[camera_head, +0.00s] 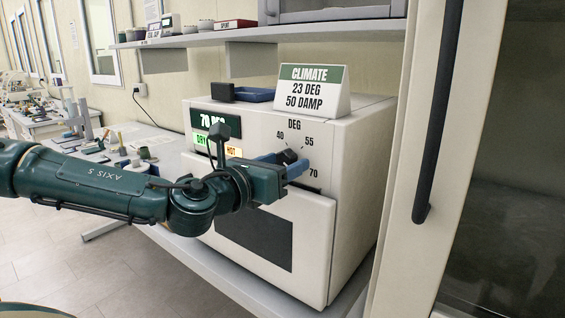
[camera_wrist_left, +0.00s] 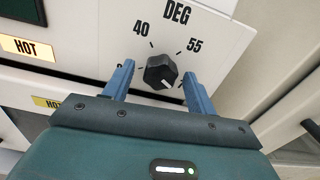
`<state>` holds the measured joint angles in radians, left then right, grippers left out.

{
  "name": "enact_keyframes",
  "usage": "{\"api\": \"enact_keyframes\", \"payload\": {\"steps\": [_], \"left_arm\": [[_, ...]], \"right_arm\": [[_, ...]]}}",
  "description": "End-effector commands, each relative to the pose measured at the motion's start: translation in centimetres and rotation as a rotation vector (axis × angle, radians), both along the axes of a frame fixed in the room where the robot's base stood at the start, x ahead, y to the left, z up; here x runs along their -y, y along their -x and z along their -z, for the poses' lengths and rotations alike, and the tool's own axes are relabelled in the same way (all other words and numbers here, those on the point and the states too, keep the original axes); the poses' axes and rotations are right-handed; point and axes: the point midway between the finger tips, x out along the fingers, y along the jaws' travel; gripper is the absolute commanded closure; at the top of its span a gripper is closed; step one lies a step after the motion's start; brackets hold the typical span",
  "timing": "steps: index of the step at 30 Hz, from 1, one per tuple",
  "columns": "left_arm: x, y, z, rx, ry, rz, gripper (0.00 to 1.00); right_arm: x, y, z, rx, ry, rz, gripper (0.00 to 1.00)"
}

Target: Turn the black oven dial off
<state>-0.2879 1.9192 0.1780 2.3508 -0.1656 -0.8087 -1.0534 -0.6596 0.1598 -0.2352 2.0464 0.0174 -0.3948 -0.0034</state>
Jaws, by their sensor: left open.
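The black oven dial (camera_head: 288,157) is on the upper right front of the white oven (camera_head: 345,150), under the word DEG, with marks 40, 55 and 70 around it. In the left wrist view the dial (camera_wrist_left: 161,71) sits between the two blue fingers, with a white pointer mark at its lower right. My left gripper (camera_head: 283,163) is open, one finger on each side of the dial, with gaps visible in the wrist view (camera_wrist_left: 158,80). Part of the dial's scale is hidden by the gripper. My right gripper is not in view.
A lit yellow HOT sign (camera_head: 233,151) and a dark display (camera_head: 216,123) are left of the dial. A cabinet door with a black handle (camera_head: 437,110) stands close on the right.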

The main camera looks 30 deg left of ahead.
Motion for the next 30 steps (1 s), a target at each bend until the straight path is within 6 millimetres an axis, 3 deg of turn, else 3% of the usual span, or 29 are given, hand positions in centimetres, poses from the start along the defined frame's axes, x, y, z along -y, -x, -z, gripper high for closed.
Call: {"api": "enact_keyframes", "payload": {"steps": [2,18,30], "left_arm": [[0.0,0.0,0.0,0.0,0.0,0.0,0.43],[-0.01,-0.01,-0.02,0.0,0.0,0.0,0.87],[0.02,-0.02,0.1,-0.002,0.072,0.0,0.88]], "right_arm": [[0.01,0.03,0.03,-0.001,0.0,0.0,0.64],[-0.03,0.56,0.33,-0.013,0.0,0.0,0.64],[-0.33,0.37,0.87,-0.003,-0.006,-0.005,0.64]]}}
